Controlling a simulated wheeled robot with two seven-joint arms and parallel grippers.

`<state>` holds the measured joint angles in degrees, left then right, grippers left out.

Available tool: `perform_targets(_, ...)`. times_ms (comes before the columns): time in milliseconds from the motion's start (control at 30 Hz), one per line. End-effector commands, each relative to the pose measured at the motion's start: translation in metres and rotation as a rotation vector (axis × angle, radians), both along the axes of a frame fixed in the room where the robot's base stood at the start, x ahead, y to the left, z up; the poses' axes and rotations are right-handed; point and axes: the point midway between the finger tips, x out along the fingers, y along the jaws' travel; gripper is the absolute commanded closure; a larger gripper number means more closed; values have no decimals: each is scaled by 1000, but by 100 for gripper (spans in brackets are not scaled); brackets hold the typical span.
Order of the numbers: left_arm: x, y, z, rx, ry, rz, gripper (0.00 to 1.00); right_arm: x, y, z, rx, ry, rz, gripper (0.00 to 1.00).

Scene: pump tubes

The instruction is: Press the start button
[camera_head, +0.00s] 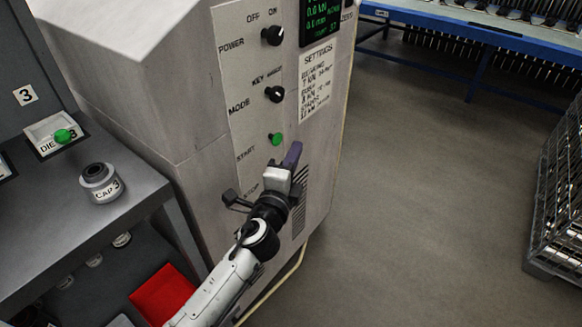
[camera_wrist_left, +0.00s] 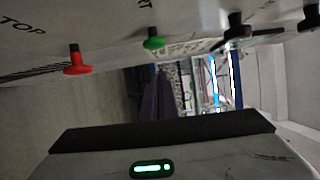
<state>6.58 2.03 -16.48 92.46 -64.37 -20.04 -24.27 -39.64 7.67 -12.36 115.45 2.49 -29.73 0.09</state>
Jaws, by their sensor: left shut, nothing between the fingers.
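The fingers also show in the wrist view (camera_wrist_left: 157,98). A red button (camera_wrist_left: 78,62) by the letters TOP shows in the wrist view; in the head view my gripper hides it.
Above the button are the black mode knob (camera_head: 274,94) and power knob (camera_head: 272,36). A grey bench (camera_head: 60,215) with a cap holder (camera_head: 100,183) stands left. A wire cage (camera_head: 560,190) stands at the right. The floor between is clear.

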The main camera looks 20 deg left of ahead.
Motion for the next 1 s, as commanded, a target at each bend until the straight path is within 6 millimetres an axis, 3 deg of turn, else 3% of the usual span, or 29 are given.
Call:
perform_targets(33, 0, 12, 0, 7, 4, 5, 100, 2, 0, 5, 0, -4, 0, 53)
perform_targets(200, 3, 29, 0, 4, 3, 3, 100, 4, 0, 9, -2, -11, 1, 53)
perform_targets(667, 5, 35, -1, 3, 3, 3, 100, 3, 0, 8, 0, -7, -1, 53)
perform_targets(833, 11, 51, 0, 4, 2, 4, 100, 1, 0, 7, 1, -3, -2, 53)
perform_targets(1000, 11, 53, 0, 3, 3, 6, 100, 0, 1, 7, 1, -2, -2, 53)
